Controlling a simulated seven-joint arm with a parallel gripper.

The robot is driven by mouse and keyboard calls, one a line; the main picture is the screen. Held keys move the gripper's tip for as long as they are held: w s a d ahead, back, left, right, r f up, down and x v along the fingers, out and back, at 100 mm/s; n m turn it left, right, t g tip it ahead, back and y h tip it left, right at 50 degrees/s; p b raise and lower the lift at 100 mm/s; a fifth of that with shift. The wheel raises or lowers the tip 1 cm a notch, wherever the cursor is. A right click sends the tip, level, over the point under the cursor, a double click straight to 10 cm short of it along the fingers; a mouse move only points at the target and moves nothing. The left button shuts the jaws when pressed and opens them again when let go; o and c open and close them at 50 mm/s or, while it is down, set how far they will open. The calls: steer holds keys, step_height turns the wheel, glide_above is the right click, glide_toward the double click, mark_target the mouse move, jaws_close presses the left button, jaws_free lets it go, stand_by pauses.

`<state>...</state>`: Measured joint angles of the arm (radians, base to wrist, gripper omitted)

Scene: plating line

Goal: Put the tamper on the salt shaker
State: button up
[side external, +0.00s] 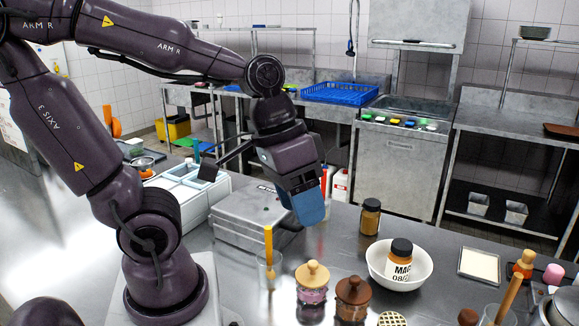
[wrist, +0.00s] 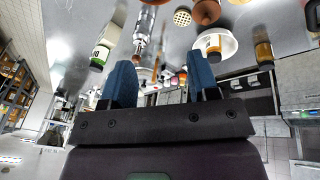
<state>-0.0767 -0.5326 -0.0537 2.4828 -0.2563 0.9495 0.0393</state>
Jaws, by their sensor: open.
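A dark brown, round-knobbed piece (side external: 353,298), which looks like the tamper, stands on the steel counter at the front of the side view. A pale round top with many holes (side external: 392,318), probably the salt shaker, is cut off by the bottom edge to its right. In the wrist view, a pale holed disc (wrist: 182,17) and a brown piece (wrist: 206,12) show side by side at the top. I cannot name either with certainty. My gripper (side external: 308,217) hangs above the counter, behind and left of them. In the wrist view, its blue fingers (wrist: 160,62) are apart, with nothing held.
A jar with a tan knobbed lid (side external: 312,287) and a glass with an orange stick (side external: 267,268) stand nearby. A white bowl (side external: 378,270) holds a labelled jar. A brown bottle (side external: 370,216) stands behind. A grey metal box (side external: 240,218) is beside my gripper.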

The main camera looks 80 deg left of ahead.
steer(key=a+r+t, duration=0.1)
steer(key=a+r+y, duration=0.1)
steer(key=a+r+m+t+y, duration=0.1)
steer(key=shift+s+r+t, duration=0.3)
steer(key=shift+s+r, duration=0.05)
steer(key=shift+s, duration=0.05)
stand_by(0.9)
